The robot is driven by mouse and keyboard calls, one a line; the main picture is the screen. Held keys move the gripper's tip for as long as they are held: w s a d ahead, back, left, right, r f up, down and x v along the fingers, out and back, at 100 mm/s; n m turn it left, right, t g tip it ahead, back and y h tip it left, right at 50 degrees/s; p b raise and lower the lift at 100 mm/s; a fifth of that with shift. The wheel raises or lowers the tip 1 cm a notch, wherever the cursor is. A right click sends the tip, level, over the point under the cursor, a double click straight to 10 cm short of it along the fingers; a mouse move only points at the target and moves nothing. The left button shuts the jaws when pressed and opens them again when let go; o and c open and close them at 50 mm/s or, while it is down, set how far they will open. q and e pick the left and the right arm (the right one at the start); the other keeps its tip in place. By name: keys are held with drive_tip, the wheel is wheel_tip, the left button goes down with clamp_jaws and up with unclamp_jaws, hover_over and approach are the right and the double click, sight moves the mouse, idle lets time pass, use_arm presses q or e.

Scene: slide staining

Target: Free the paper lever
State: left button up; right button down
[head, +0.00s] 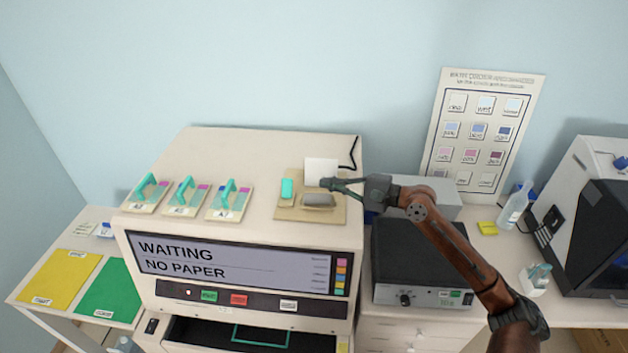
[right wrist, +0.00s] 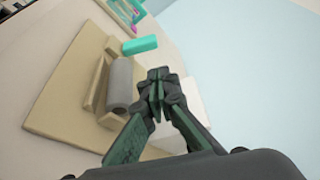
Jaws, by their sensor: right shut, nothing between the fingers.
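A tan plate (head: 285,212) lies on top of the cream machine, towards its right side. It carries a small teal block (head: 287,187), which looks like the lever, and a grey roller (head: 318,201). A white paper-like piece (head: 320,167) stands behind the roller. My right gripper (head: 328,184) is shut and empty, its tips just above and behind the roller. In the right wrist view the shut fingertips (right wrist: 158,80) are beside the roller (right wrist: 120,82), apart from the teal block (right wrist: 140,45). Whether the fingers touch anything is unclear. My left gripper is out of view.
The machine's display (head: 230,265) reads "WAITING, NO PAPER". Several slide holders with teal clips (head: 186,197) stand left of the plate. A dark-topped box (head: 420,255) stands right of the machine, under my right arm. A black cable (head: 352,155) runs behind the plate.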

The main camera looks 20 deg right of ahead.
sight(287, 188)
drive_tip(key=p+x, duration=0.1)
drive_tip(key=x, duration=0.8)
drive_tip(key=shift+a+p, duration=0.1)
drive_tip(key=shift+p, duration=0.3)
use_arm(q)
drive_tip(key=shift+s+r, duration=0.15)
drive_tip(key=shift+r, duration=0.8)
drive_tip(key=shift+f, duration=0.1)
